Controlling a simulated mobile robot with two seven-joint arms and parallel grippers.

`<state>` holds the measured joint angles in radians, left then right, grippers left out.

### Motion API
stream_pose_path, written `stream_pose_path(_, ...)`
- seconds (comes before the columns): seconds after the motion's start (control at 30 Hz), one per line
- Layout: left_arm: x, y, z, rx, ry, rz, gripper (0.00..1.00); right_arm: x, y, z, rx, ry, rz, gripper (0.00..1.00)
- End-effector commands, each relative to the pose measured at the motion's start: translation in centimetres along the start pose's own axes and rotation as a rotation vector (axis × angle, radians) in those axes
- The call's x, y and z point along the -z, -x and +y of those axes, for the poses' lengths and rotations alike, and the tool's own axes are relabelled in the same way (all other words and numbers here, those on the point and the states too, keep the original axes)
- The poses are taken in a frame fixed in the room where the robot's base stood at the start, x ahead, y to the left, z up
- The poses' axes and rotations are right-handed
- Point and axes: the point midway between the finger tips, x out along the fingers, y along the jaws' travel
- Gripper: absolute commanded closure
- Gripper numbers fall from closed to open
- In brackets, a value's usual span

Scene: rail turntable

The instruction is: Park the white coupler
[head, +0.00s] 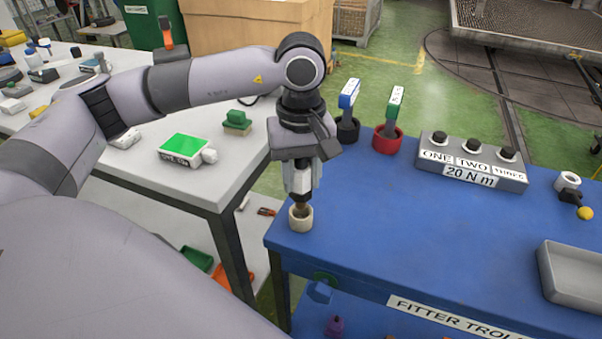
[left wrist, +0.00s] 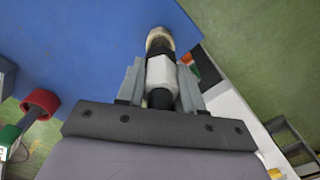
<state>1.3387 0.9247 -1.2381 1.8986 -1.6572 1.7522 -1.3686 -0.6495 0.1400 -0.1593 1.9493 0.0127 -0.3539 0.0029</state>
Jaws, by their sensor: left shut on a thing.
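My left gripper (head: 302,187) points straight down over the near left corner of the blue trolley top. It is shut on the white coupler (left wrist: 161,74), which has a white body with dark bands and stands upright between the fingers. A cream cup (head: 301,218) stands on the trolley directly below. It also shows at the coupler's lower end in the left wrist view (left wrist: 158,36). The coupler's brownish lower end is at the cup's mouth; how deep it sits is hidden. My right gripper is not in view.
A blue-labelled tool (head: 348,97) stands in a black cup and a green-labelled tool (head: 395,104) in a red cup (head: 387,140), behind. A grey box (head: 472,162) with three knobs and a grey tray (head: 572,278) are to the right. The trolley's middle is clear.

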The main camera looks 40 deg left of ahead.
Motion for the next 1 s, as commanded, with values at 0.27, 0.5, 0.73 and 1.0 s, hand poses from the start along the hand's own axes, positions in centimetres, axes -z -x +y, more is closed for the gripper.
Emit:
stream_pose_path(0.27, 0.0, 0.04, 0.02, -0.001, 0.0, 0.0, 1.0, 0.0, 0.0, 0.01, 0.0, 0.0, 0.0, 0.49)
stream_pose_path(0.5, 0.0, -0.05, 0.02, -0.001, 0.003, 0.0, 1.0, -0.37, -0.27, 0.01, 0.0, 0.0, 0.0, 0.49)
stream_pose_path(0.73, 0.0, 0.05, 0.01, 0.0, 0.004, 0.0, 1.0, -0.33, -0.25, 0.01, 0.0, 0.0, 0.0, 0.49)
stream_pose_path(1.0, 0.0, -0.31, 0.01, -0.001, 0.004, 0.001, 1.0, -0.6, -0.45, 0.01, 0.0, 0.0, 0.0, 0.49)
